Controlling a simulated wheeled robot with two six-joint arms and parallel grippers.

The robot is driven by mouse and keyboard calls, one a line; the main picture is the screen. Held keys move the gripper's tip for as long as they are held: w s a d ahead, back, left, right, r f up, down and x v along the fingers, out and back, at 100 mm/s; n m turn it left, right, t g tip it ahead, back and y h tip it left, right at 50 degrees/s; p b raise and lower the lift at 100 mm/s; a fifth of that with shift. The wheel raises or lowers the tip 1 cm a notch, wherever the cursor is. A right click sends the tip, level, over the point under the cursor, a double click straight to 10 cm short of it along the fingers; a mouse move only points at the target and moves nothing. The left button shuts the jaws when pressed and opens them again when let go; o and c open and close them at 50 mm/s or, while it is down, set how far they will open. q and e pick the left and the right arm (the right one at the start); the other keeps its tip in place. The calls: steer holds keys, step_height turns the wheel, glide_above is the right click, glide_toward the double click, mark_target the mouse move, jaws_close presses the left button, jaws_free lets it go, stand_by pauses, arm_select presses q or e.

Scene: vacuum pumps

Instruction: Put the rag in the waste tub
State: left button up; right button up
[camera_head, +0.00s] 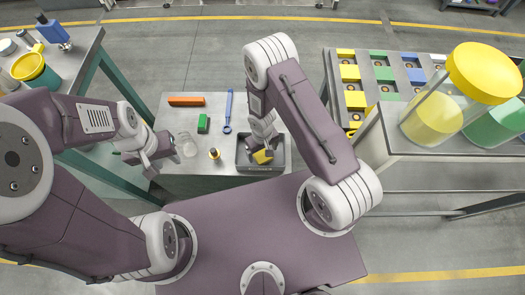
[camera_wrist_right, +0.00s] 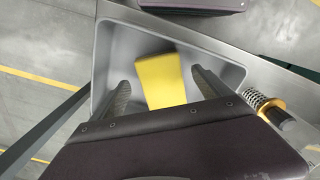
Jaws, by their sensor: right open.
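A yellow piece that looks like the rag (camera_head: 262,156) lies inside a dark grey tub (camera_head: 247,168) at the front right of the low bench. The tub's front label is too small to read. In the right wrist view the yellow rag (camera_wrist_right: 162,82) lies on the floor of the tub (camera_wrist_right: 104,50). My right gripper (camera_head: 265,143) reaches down over the tub; its fingers (camera_wrist_right: 163,88) stand apart on either side of the rag, with gaps to it. My left gripper (camera_head: 166,159) hangs at the bench's left edge; its finger opening is unclear.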

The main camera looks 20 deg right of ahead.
step_height(320, 180, up, 8)
steer(key=p, duration=0.6)
steer(key=shift+p, duration=0.3)
jaws_close()
stand_by(1.2)
